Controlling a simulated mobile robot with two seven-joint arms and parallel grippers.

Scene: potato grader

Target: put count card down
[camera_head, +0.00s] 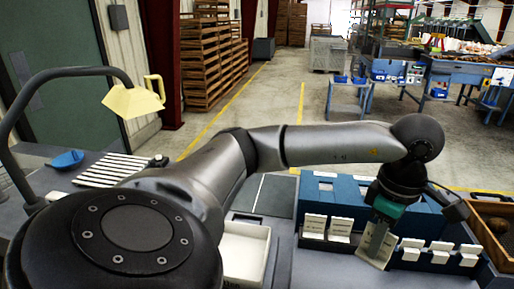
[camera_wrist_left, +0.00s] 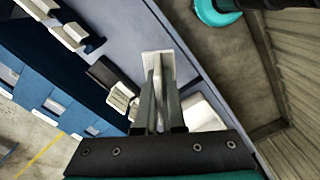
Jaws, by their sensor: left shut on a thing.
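The count card (camera_head: 377,244) is a pale card with faint dark marks. It hangs tilted below my left gripper (camera_head: 383,222), in front of the row of blue boxes (camera_head: 345,200). In the left wrist view the gripper's two fingers (camera_wrist_left: 159,95) are closed together on the card (camera_wrist_left: 157,57), whose pale end shows beyond the tips. Other white cards (camera_head: 314,224) stand upright along the front of the blue boxes, on both sides of the held card. Whether the held card touches the surface below is unclear. My right gripper is not identifiable in either view.
A white tray (camera_head: 246,250) lies left of the boxes. A wooden crate (camera_head: 493,208) with potatoes stands at the right edge.

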